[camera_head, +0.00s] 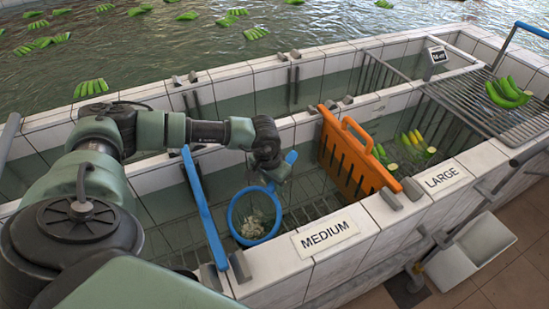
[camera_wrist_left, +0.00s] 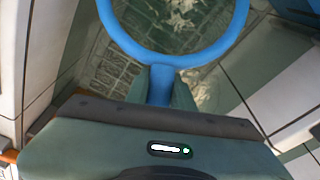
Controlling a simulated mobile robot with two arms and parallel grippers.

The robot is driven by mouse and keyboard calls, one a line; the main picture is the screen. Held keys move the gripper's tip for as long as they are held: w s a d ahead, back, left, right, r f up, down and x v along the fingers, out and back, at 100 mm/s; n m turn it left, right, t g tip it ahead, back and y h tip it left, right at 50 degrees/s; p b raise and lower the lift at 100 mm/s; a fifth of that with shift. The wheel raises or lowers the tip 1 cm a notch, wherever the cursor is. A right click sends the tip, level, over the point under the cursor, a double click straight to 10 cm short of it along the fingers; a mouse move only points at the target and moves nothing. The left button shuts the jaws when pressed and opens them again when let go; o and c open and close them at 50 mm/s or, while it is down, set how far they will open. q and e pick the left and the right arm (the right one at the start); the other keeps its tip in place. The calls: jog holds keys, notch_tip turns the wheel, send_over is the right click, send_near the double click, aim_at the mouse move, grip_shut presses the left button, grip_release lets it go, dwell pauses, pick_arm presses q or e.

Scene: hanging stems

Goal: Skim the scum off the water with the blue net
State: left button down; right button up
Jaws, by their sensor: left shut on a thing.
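The blue net (camera_head: 234,232) has a round blue rim and hangs over the water of the compartment behind the MEDIUM sign. My left gripper (camera_head: 272,174) is shut on the net's blue handle, above the same compartment. Pale scum (camera_head: 252,226) shows inside the net's hoop; I cannot tell whether it lies in the mesh or on the water below. In the left wrist view the net's rim (camera_wrist_left: 222,50) fills the top, with pale scum (camera_wrist_left: 182,15) inside it. More pale scum (camera_wrist_left: 200,92) shows outside the hoop, to the right. My right gripper is not in view.
A blue divider (camera_head: 203,208) stands left of the net and an orange slotted divider (camera_head: 352,160) right of it. The tiled wall with the MEDIUM sign (camera_head: 325,234) is close in front. Bananas (camera_head: 418,140) float beyond the orange divider. A metal rack (camera_head: 480,108) with green bananas is at right.

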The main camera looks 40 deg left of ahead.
pick_arm(q)
notch_tip(320, 180, down, 10)
jog(key=b, duration=0.6)
notch_tip(320, 180, up, 13)
jog(key=p, duration=0.8)
jog(key=shift+r+p, duration=0.1)
jog(key=shift+p, duration=0.2)
notch_tip(320, 180, up, 16)
jog(key=p, duration=0.8)
jog(key=shift+f, duration=0.2)
